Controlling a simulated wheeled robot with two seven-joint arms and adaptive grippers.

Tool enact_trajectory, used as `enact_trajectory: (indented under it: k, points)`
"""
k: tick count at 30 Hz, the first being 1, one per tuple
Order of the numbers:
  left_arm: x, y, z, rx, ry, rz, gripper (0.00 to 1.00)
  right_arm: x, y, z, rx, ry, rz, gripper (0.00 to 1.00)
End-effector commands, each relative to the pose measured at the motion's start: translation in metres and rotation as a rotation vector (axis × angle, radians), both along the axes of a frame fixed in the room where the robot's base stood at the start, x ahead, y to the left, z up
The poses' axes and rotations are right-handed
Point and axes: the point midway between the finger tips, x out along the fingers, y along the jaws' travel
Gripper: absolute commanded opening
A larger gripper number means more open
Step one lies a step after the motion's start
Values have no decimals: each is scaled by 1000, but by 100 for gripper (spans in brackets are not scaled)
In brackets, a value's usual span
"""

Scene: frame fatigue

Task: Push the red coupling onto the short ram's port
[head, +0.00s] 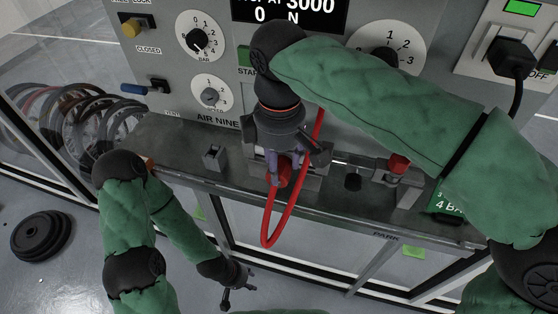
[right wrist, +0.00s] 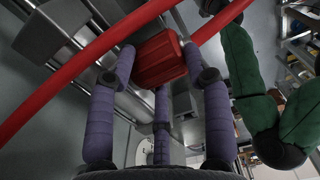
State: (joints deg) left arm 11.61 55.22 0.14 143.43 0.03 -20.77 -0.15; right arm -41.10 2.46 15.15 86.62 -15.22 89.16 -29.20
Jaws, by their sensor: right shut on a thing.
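My right gripper (head: 284,165) is shut on the red coupling (head: 285,176), low over the bench front. In the right wrist view the coupling (right wrist: 158,60) is a ribbed red block between the purple fingers of the gripper (right wrist: 160,85). A red hose (head: 268,220) runs from it in a loop over the bench's front edge. Metal fixture parts lie behind the gripper; the short ram's port cannot be made out there, and I cannot tell whether the coupling touches it. My left gripper (head: 237,287) hangs empty below the bench front, its fingers apart.
A red-topped fitting (head: 398,163) stands on the grey bench (head: 190,142) at the right, beside a metal rod and a dark knob (head: 353,181). A small metal block (head: 215,158) stands at the left. Black weight plates (head: 41,236) lie on the floor.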

Motion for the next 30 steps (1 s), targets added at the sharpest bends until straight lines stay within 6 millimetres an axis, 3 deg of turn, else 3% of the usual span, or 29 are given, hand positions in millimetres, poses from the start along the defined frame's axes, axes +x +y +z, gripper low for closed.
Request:
enact_trajectory:
  k: [13, 14, 16, 30]
  points:
    - [0, 0, 0, 0, 0, 0, 40, 5, -1, 0, 0, -4, -1, 27]
    - [0, 0, 0, 0, 0, 0, 40, 5, -1, 0, 0, -4, -1, 59]
    - [0, 0, 0, 0, 0, 0, 40, 5, -1, 0, 0, -4, -1, 78]
    - [0, 0, 0, 0, 0, 0, 40, 5, -1, 0, -1, -2, -1, 78]
